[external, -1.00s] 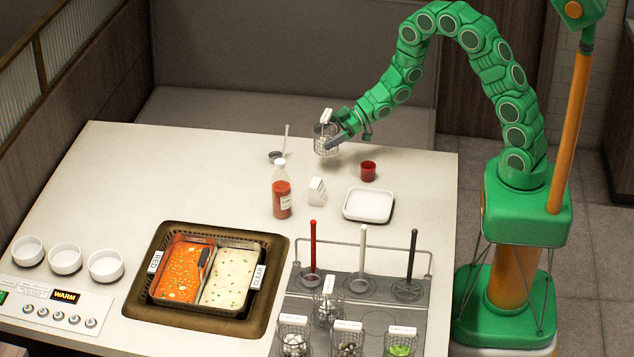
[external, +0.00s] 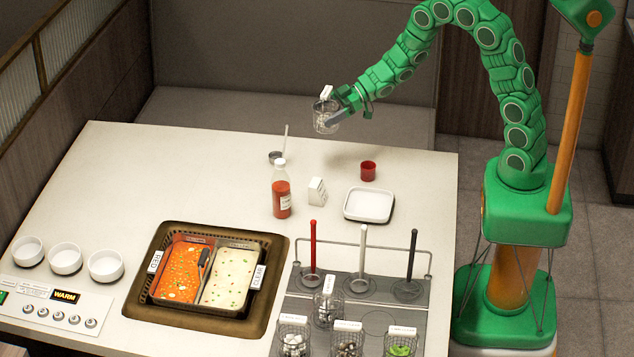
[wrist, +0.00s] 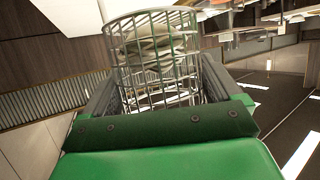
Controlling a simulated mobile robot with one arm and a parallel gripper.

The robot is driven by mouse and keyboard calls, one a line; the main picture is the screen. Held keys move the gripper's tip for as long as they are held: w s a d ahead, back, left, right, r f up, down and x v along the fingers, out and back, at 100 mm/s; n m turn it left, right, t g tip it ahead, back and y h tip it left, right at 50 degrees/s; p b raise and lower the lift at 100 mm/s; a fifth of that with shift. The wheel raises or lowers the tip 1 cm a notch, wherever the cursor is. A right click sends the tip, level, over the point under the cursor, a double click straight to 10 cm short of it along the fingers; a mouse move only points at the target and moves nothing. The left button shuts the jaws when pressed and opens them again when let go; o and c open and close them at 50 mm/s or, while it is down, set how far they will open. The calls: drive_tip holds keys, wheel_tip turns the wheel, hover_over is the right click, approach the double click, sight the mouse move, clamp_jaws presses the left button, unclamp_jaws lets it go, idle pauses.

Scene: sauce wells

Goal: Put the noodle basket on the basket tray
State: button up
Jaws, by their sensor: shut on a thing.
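My gripper (external: 338,113) is shut on a wire noodle basket (external: 323,120) with a white label tab on top. The basket is held upright in the air above the back of the counter. In the wrist view the noodle basket (wrist: 150,60) sits between the jaws, with pale contents inside its mesh. A white square tray (external: 368,205), likely the basket tray, lies empty on the counter, below and to the right of the held basket.
A red cup (external: 368,171), a small white carton (external: 317,191), a sauce bottle (external: 281,190) and a ladle (external: 277,157) stand near the tray. Several labelled wire baskets (external: 347,341) stand at the front right. Upright-handled tools (external: 411,262) rise from the rack in front of the tray.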

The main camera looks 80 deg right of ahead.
sight(327, 90)
wheel_tip(327, 90, up, 12)
drive_tip(key=shift+f, duration=0.1)
drive_tip(key=w+a+f+m+h, duration=0.1)
drive_tip(key=w+a, duration=0.3)
drive_tip(key=a, duration=0.4)
drive_tip(key=w+a+f+m+t+h, duration=0.1)
drive_tip(key=w+a+f+m+h, duration=0.1)
drive_tip(key=w+a, duration=0.3)
drive_tip(key=shift+a, duration=1.6)
drive_tip(key=shift+w+a+r, duration=0.1)
drive_tip(key=shift+a, duration=0.1)
